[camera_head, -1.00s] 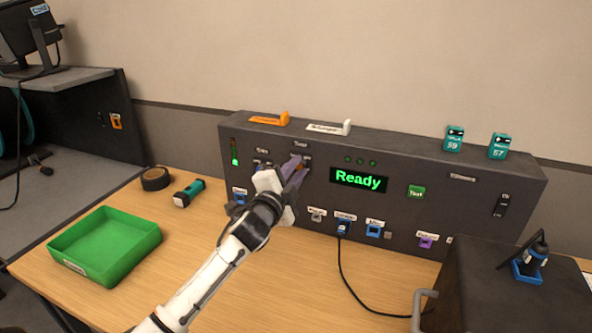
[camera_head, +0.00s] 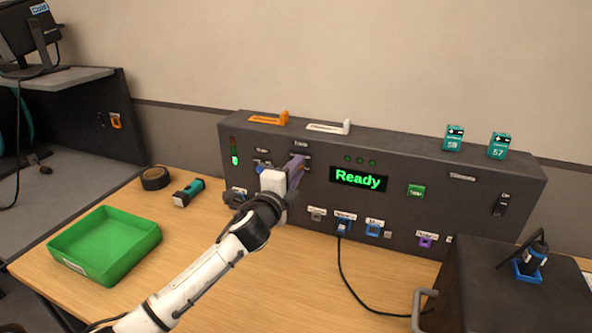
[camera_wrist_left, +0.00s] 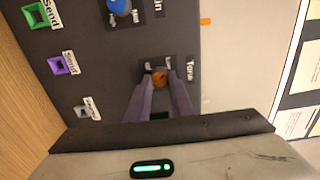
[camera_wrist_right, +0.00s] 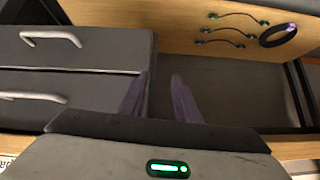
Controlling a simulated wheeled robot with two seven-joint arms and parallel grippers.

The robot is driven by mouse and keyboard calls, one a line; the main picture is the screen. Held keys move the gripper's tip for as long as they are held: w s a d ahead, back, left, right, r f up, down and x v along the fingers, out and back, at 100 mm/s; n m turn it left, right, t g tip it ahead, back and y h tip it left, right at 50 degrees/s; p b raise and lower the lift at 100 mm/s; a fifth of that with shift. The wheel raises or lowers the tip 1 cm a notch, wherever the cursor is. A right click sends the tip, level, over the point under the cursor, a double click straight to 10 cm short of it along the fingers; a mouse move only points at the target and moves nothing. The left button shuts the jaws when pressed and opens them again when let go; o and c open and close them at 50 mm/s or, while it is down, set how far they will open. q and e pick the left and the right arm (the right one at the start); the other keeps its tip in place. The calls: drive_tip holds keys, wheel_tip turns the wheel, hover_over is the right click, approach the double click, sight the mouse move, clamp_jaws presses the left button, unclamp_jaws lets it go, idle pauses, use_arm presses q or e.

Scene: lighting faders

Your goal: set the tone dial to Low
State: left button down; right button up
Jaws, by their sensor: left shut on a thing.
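The tone dial (camera_wrist_left: 160,77) shows as a small orange knob in the left wrist view, beside the "Tone" label (camera_wrist_left: 189,69). My left gripper (camera_wrist_left: 160,88) is shut on this dial, with a purple finger on each side of it. In the head view my left gripper (camera_head: 297,166) is at the front of the dark console, under the "Tone" label (camera_head: 301,143), and hides the dial. The scale words around the dial are too small and covered to read. My right gripper (camera_wrist_right: 160,88) is open and empty, over grey drawers.
The dark console (camera_head: 440,185) has a "Ready" screen (camera_head: 359,180), a green button (camera_head: 416,191) and several ports. A blue knob (camera_wrist_left: 119,6) is near the tone dial. A green tray (camera_head: 105,245) and a torch (camera_head: 188,192) lie left on the desk.

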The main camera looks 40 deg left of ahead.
use_arm(q)
drive_tip(key=c, duration=1.6)
unclamp_jaws()
drive_tip(key=shift+o, duration=0.2)
drive_tip(key=b+v, duration=0.1)
drive_tip(key=v, duration=0.9)
drive_tip(key=shift+s, duration=0.15)
drive_tip(key=shift+d+f, duration=0.1)
